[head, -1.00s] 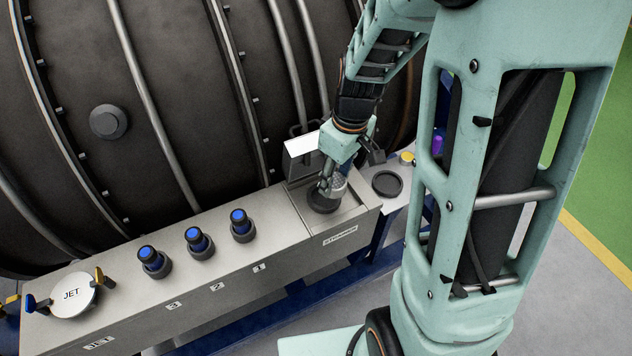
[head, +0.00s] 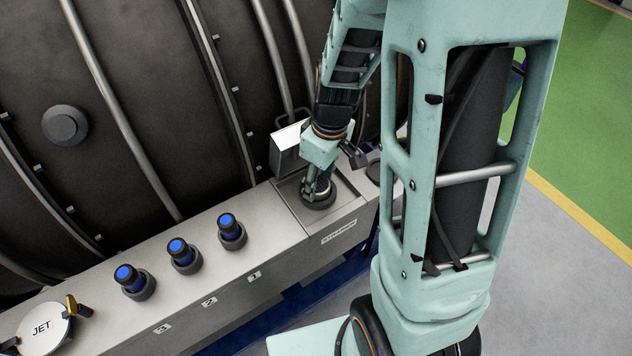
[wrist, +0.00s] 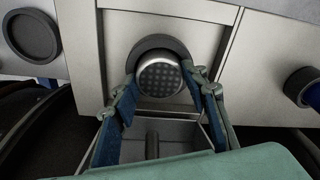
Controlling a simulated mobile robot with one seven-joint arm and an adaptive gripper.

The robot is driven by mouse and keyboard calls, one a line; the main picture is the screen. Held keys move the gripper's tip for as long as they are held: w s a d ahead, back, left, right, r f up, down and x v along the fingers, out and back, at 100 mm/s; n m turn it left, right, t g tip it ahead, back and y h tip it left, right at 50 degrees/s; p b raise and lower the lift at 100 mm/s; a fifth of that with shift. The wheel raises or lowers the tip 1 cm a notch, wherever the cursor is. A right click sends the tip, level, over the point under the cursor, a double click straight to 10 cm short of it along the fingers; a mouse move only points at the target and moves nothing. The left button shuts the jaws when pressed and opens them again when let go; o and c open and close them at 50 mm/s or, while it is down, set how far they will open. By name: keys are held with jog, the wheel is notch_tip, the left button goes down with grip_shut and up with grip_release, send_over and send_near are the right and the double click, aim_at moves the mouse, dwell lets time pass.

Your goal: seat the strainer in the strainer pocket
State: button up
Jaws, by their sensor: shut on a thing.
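The strainer (wrist: 160,76) is a silver cup with a perforated dark face, seen in the wrist view between my fingertips. My gripper (wrist: 158,84) is shut on its sides. The strainer pocket (wrist: 150,46) is a dark round ring in the bay marked STRAINER, and the strainer overlaps its near part in this view. In the head view my gripper (head: 316,186) points down at the pocket (head: 319,203), with the strainer low at the ring and partly hidden by the fingers. I cannot tell how deep it sits.
An open lid (head: 289,146) with a handle stands behind the pocket, close to my gripper. Blue-topped cylinders (head: 177,249) stand in dark holders to the left, and a JET cap (head: 43,328) is at the far left. Another dark ring (wrist: 31,36) lies beyond the bay.

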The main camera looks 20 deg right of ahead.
aim_at(325, 188)
jog(key=shift+r, duration=0.1)
jog(key=o, duration=0.8)
jog(key=shift+f, duration=0.25)
jog(key=o, duration=0.4)
jog(key=shift+r, duration=0.1)
jog(key=shift+o, duration=0.2)
jog(key=shift+r, duration=0.4)
notch_tip(325, 188, up, 11)
jog(key=s+p, duration=0.1)
jog(key=shift+d+r, duration=0.2)
jog(key=shift+d, duration=0.25)
jog(key=shift+s+d+r, duration=0.1)
jog(key=shift+r, duration=0.05)
